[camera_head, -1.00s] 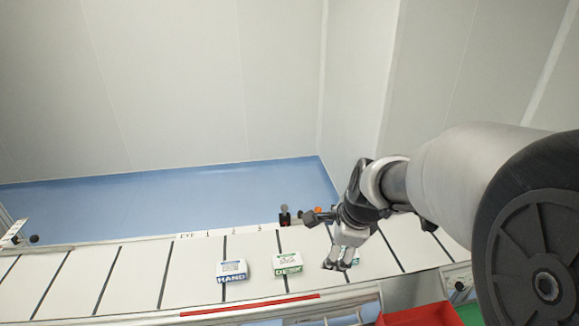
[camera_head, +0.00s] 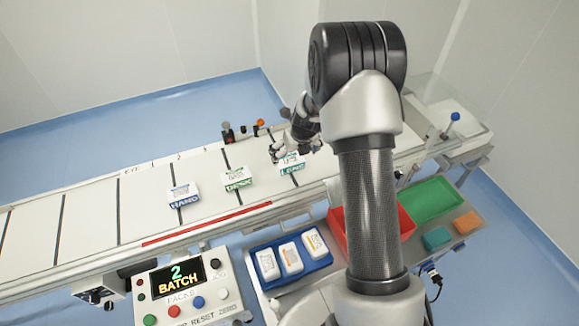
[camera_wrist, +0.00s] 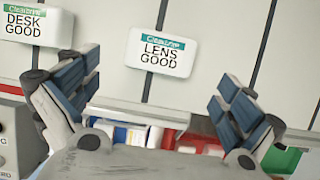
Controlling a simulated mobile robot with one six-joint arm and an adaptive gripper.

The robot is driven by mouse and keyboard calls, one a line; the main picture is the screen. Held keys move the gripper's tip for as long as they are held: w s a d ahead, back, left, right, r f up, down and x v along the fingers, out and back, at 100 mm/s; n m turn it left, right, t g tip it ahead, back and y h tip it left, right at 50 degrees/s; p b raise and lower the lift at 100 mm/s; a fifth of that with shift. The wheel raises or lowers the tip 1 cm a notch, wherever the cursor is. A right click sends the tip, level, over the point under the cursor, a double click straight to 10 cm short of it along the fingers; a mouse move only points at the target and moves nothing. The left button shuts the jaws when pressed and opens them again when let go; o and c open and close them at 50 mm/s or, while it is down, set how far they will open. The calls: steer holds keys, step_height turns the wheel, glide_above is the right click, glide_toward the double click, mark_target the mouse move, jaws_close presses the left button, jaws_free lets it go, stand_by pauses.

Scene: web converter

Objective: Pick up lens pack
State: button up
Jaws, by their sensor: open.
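The pack appears between and beyond the fingertips, with no contact visible.
The desk pack (camera_head: 237,179) and the hand pack (camera_head: 183,196) lie left of the lens pack on the conveyor (camera_head: 90,215). In front are a blue tray (camera_head: 312,266) with white packs, a red bin (camera_head: 405,222), a green tray (camera_head: 432,200) and a button panel (camera_head: 190,295).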

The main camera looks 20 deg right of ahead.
mark_target(290, 159)
steer(key=b+x, duration=0.2)
steer(key=x, duration=0.6)
steer(key=shift+w+b, duration=0.2)
steer(key=shift+b, duration=0.15)
steer(key=shift+c, duration=0.5)
steer(key=c, duration=1)
